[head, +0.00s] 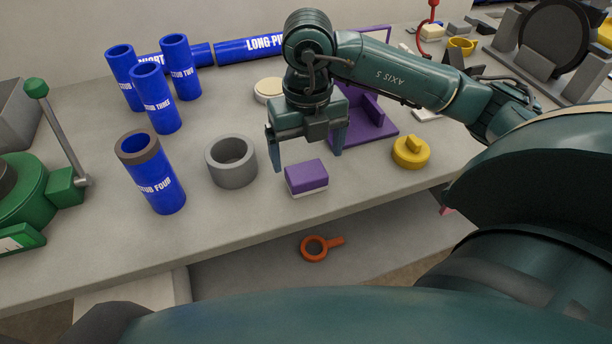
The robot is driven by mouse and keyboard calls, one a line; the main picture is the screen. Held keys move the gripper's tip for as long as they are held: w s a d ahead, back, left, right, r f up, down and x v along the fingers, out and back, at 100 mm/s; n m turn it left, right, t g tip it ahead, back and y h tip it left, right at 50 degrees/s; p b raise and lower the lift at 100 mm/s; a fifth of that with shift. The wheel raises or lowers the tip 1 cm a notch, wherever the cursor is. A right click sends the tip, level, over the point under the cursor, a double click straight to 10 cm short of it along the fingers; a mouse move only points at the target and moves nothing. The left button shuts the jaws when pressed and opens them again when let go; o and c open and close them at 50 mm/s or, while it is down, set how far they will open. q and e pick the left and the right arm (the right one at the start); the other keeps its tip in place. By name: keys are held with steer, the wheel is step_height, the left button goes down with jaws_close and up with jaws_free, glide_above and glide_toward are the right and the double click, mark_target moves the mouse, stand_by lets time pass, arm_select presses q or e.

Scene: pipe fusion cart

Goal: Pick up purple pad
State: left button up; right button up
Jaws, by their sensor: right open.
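The purple pad (306,175) is a small purple block with a white bottom layer. It lies on the grey bench near the front edge. My right gripper (307,160) is open and empty, with its fingers pointing down. In the picture its left fingertip is just left of the pad, and its right fingertip is to the right of and behind the pad. I cannot tell the exact height of the fingertips over the bench. My left gripper is not in view.
A grey ring (231,160) stands left of the pad, and a yellow knob (410,152) is to the right. A purple tray (385,128) lies behind the gripper. Blue tubes (152,175) stand at the left. An orange ring tool (315,248) lies on a lower shelf.

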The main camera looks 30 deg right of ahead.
mark_target(306, 171)
steer(key=shift+s+a+f+p, duration=0.1)
steer(key=shift+a+f+p, duration=0.1)
steer(key=shift+f, duration=1.2)
steer(key=shift+a+f+p, duration=0.1)
steer(key=shift+f+p, duration=0.1)
steer(key=shift+f, duration=1.15)
steer(key=shift+c, duration=0.3)
steer(key=c, duration=1)
step_height(306, 171, up, 10)
steer(key=shift+r, duration=0.1)
steer(key=o, duration=0.4)
steer(key=c, duration=0.3)
steer(key=shift+d, duration=0.1)
